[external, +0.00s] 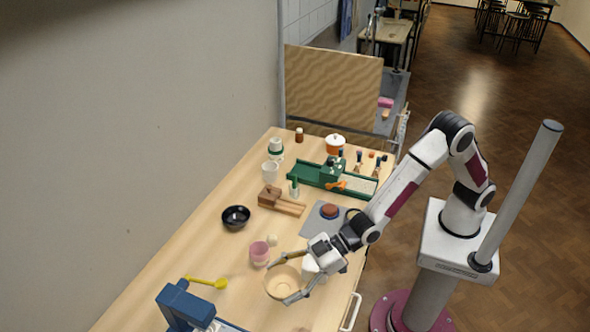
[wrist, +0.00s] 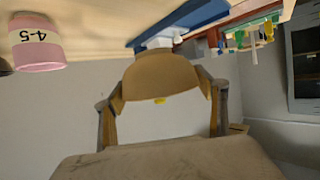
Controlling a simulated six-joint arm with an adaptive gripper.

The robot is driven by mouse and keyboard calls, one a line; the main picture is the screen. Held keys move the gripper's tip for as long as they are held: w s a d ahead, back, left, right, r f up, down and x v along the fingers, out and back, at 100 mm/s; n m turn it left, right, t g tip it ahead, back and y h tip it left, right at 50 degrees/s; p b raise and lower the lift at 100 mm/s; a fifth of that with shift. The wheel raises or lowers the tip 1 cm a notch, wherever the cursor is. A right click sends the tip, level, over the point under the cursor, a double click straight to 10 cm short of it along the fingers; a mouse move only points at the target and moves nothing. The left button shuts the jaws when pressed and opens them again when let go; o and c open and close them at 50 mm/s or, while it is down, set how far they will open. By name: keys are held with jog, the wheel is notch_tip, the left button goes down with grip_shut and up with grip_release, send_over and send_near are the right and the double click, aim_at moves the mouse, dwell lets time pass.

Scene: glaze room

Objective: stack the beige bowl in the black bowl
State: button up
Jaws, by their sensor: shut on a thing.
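The beige bowl (external: 286,287) is between the fingers of my gripper (external: 279,281), near the front of the table in the external view. My gripper is shut on it. I cannot tell whether the bowl is clear of the tabletop. In the wrist view a tan bowl shape (wrist: 160,75) shows between the two fingers. The black bowl (external: 236,217) stands upright, looks empty and lies farther back and left of my gripper.
A wooden block tool (external: 280,201) and green tray (external: 333,177) stand beyond the black bowl.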

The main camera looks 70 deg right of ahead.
jog(key=shift+w, duration=0.1)
jog(key=shift+w+d+r, duration=0.1)
jog(key=shift+w+r, duration=0.15)
jog(key=shift+w, duration=0.35)
jog(key=w+d+r, duration=0.2)
jog(key=w+d, duration=0.5)
jog(key=w, duration=0.4)
jog(key=w+d+r, duration=0.2)
jog(key=w+d, duration=0.4)
jog(key=w, duration=0.4)
jog(key=w+d, duration=0.7)
jog(key=d, duration=0.4)
jog(key=shift+w+f+m+t, duration=0.3)
jog(key=shift+f, duration=0.15)
notch_tip(320, 180, down, 6)
jog(key=shift+f, duration=0.1)
